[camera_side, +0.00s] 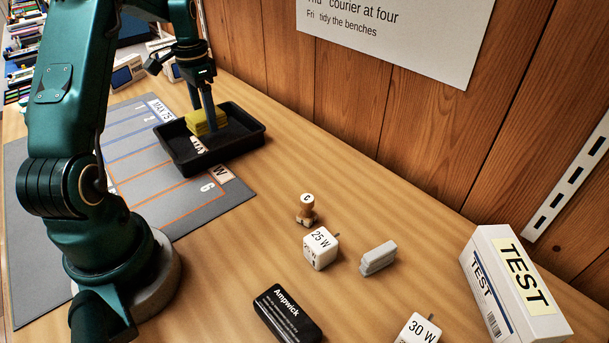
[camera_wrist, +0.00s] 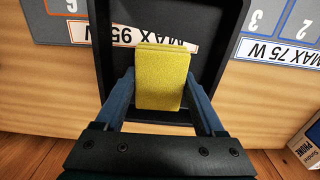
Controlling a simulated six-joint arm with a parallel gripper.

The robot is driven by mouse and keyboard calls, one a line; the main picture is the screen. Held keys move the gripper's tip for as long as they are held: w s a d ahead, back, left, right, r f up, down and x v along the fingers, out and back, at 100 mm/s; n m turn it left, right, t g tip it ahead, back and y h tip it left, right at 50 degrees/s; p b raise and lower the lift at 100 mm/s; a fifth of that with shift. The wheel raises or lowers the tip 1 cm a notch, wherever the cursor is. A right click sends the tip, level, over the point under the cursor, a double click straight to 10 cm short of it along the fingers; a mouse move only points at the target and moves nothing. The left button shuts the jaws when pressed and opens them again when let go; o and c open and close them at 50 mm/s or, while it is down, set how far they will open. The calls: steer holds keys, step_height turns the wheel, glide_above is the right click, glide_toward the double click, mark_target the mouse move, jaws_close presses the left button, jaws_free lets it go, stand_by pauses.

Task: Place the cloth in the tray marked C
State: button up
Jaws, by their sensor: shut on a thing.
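The cloth is a yellow, folded block (camera_side: 205,121), also in the wrist view (camera_wrist: 163,75). My gripper (camera_side: 206,115) is shut on it, with one finger on each side in the wrist view (camera_wrist: 161,82). A black, shallow tray (camera_side: 232,154) lies under the cloth at the far edge of the grey mat. The tray also shows in the wrist view (camera_wrist: 213,55). The cloth is over the tray, within its rim as seen from above. I cannot tell whether it touches the tray floor. No letter C shows on the tray.
The grey mat (camera_side: 75,165) has numbered fields. Bare table lies between.

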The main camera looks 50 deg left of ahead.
mark_target(212, 143)
steer(key=shift+f, duration=2.15)
steer(key=o, duration=1.3)
steer(key=shift+f, duration=0.15)
